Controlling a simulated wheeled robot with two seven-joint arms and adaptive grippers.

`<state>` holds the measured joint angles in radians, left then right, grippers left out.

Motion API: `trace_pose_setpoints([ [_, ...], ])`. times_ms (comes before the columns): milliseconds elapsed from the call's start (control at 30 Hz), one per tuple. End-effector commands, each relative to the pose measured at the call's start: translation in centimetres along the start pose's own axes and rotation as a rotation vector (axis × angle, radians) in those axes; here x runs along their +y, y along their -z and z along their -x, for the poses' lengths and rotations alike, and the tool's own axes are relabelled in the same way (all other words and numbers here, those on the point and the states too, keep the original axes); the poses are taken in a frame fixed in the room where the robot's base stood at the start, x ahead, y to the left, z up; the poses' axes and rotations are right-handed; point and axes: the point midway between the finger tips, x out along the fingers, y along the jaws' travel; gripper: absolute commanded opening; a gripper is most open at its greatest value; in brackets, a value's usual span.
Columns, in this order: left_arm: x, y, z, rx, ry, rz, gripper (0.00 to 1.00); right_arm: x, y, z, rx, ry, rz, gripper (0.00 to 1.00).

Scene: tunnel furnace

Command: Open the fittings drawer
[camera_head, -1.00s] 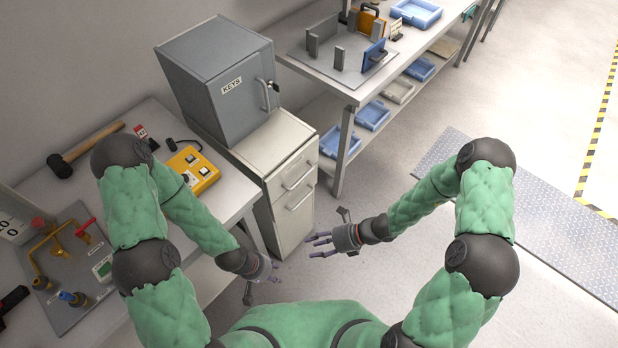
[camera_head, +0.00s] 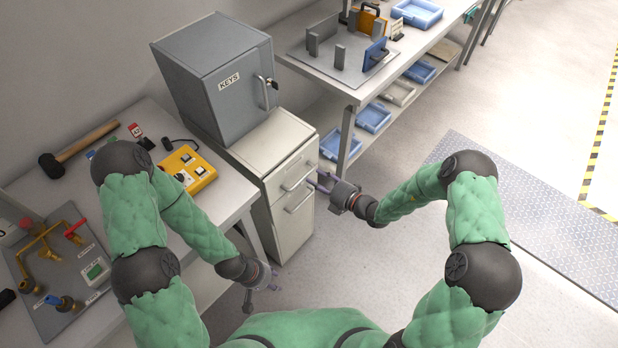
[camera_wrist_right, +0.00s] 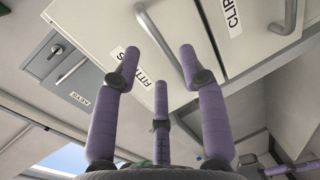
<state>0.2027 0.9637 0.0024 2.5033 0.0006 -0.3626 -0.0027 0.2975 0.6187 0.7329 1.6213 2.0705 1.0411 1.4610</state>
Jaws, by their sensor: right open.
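The fittings drawer (camera_head: 281,181) is the upper drawer of the beige cabinet and looks shut. Its label and face also show in the right wrist view (camera_wrist_right: 100,25). Its bar handle (camera_wrist_right: 160,38) runs between the tips of my right gripper (camera_wrist_right: 158,68), whose purple fingers are spread and empty. Whether they touch the handle I cannot tell. In the head view my right gripper (camera_head: 318,184) is close in front of the drawer fronts. My left gripper (camera_head: 272,283) hangs low, left of the cabinet's foot and away from the drawer; its finger opening is unclear.
The clips drawer (camera_wrist_right: 255,45) with its own handle is directly below. A grey key cabinet (camera_head: 240,95) stands on top. A workbench with a yellow box (camera_head: 187,172) is at left, a shelved table (camera_head: 350,92) at the back right. Floor to the right is clear.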

Motion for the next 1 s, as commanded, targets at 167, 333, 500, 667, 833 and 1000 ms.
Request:
trace_pose_setpoints([
  [167,-0.3,0.0,-0.9,0.0,0.0,0.0,0.4,-0.2,0.1,-2.7,0.003,0.0,0.001,0.42],
  [333,-0.4,0.0,-1.2,0.0,0.0,0.0,0.4,-0.1,0.1,-4.0,0.002,0.001,0.001,0.42],
  [500,-0.5,0.0,-1.3,0.0,0.0,0.0,0.4,0.0,0.1,-4.3,0.001,0.001,0.001,0.42],
  [667,-0.4,0.0,-1.2,0.0,0.0,0.0,0.4,0.0,0.0,-4.3,0.001,0.001,0.001,0.42],
  [833,-0.4,0.1,-1.2,0.0,0.0,0.0,0.4,0.0,0.1,-4.3,0.001,0.001,0.001,0.0],
  [1000,-0.4,0.0,-1.2,0.0,0.0,0.0,0.4,-0.1,0.1,-4.3,0.001,0.002,0.0,0.0],
])
